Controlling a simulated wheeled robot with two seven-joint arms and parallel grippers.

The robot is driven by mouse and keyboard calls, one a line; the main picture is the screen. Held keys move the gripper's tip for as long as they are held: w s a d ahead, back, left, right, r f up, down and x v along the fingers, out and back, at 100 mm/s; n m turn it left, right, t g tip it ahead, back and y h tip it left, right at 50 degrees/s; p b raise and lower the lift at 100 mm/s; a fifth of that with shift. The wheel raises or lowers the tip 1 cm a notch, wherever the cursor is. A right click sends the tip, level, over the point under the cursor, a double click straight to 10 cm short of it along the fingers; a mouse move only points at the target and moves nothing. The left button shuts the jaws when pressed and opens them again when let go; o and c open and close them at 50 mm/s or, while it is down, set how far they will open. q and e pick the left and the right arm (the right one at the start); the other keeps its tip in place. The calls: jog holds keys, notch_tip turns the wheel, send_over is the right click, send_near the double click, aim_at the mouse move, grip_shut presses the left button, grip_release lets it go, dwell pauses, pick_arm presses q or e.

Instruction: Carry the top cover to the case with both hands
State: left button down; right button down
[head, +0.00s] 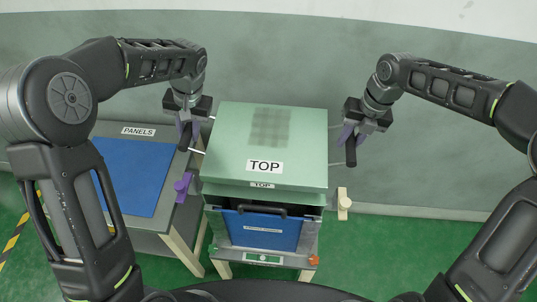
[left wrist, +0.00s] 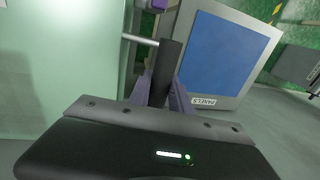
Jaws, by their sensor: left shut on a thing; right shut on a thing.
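The top cover (head: 225,140), a pale green slab marked TOP with a perforated patch, sits level over the case (head: 212,225), whose front has a blue panel and black handle. I cannot tell whether it touches the case. My left gripper (head: 186,130) is shut on the dark grip at the cover's left side, joined to it by metal rods. In the left wrist view, purple fingers (left wrist: 163,92) flank this dark grip (left wrist: 170,62), and the cover's green side (left wrist: 65,60) fills the left. My right gripper (head: 351,138) is shut on the matching grip at the right side.
A grey side table (head: 170,170) with a blue mat (head: 135,175) and a PANELS label stands at the left. A purple clamp (head: 183,185) is left of the case, and a cream clamp (head: 344,203) is right of it. A grey wall is behind; green floor is clear at right.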

pick_arm(q)
jog(key=shift+f, duration=0.15)
pick_arm(e)
jog(key=shift+f, duration=0.1)
